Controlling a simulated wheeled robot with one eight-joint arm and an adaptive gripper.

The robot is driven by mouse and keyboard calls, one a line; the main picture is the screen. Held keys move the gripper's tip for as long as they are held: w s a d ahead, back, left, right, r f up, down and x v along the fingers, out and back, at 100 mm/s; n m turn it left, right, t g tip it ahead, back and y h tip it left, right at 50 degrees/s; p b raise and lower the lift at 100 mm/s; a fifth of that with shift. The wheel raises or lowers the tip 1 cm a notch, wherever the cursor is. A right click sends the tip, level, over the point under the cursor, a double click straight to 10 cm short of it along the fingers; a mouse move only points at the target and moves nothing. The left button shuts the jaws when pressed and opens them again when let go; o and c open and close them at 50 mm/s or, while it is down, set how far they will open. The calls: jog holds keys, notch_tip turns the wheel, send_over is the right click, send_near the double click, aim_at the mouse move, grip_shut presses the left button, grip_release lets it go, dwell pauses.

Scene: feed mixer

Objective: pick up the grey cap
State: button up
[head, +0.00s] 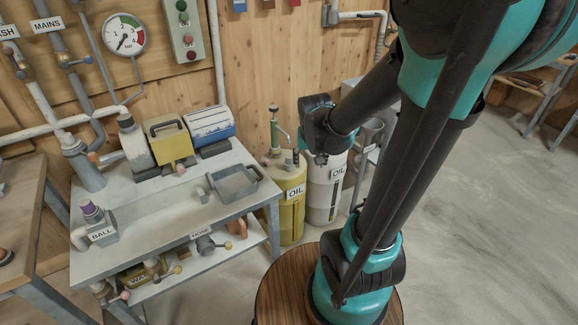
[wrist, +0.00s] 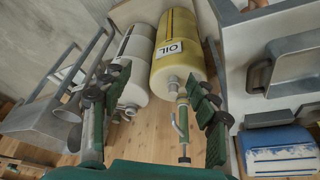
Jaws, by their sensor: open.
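I cannot tell for sure which part is the grey cap. A small grey cap-like fitting (wrist: 130,112) shows at the top of the white oil drum (wrist: 136,65) in the wrist view. Another grey fitting (wrist: 173,83) is on top of the yellow oil drum (wrist: 178,45), beside a green hand pump (wrist: 183,125). My gripper (wrist: 156,82) is open, with nothing between its fingers, and the drum tops show between them. In the head view my gripper (head: 320,158) is over the white drum (head: 325,195) and hides part of its top.
A round wooden top (head: 275,285) is in front. Open concrete floor (head: 480,190) lies to the right.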

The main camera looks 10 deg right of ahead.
jog(key=w+a+m, duration=0.2)
jog(key=w+a, duration=0.1)
jog(key=w, duration=0.7)
jog(key=m+h, duration=0.1)
jog(key=m, duration=0.1)
send_near(289, 157)
jog(key=x, duration=0.5)
jog(key=shift+w+d+f, duration=0.2)
jog(key=shift+f, duration=0.05)
jog(key=shift+x, duration=2.65)
jog(key=shift+a, duration=0.15)
jog(key=c, duration=1.3)
